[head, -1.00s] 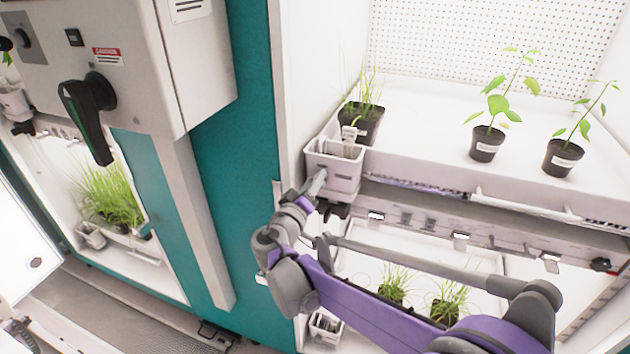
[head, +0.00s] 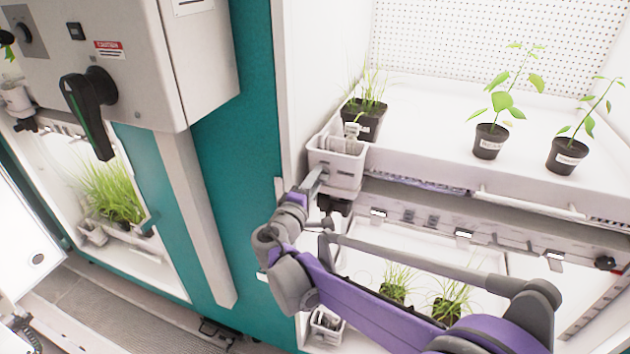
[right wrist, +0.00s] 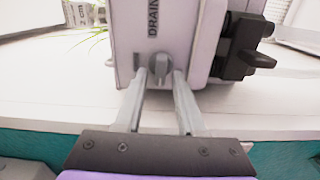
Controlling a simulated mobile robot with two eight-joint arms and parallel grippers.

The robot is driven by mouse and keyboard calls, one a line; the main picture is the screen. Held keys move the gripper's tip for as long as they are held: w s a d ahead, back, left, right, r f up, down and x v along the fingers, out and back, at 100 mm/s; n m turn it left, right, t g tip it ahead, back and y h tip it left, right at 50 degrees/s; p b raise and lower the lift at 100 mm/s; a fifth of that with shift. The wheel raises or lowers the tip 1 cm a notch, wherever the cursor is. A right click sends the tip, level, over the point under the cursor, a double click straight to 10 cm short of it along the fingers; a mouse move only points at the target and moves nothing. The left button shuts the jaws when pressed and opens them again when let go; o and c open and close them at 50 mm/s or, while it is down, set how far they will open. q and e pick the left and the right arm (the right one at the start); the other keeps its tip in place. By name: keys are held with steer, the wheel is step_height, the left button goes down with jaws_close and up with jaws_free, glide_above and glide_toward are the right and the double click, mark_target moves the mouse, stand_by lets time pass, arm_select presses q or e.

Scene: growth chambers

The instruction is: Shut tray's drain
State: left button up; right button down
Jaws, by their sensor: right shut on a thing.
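The upper tray (head: 450,140) is white and holds potted plants. At its front left corner is a white drain box (head: 338,166). In the right wrist view the box face (right wrist: 176,30) carries the word "DRAIN" above a small grey knob (right wrist: 160,66). My right gripper (head: 316,178) is at the front of the box. In the right wrist view its two fingers (right wrist: 160,80) stand on either side of the knob and are closed on it, their tips at the box face. My left gripper is not in view.
A black fitting (right wrist: 243,50) sticks out of the box's right side. Potted plants (head: 488,140) stand on the upper tray, and more (head: 395,285) on the shelf below. A grey cabinet with a black handle (head: 90,100) is at left.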

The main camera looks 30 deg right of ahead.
stand_by(0.4)
steer(key=c, duration=0.9)
jaws_free()
steer(key=b+v, duration=0.1)
steer(key=v, duration=0.9)
steer(key=shift+s+a, duration=0.25)
steer(key=shift+s, duration=0.1)
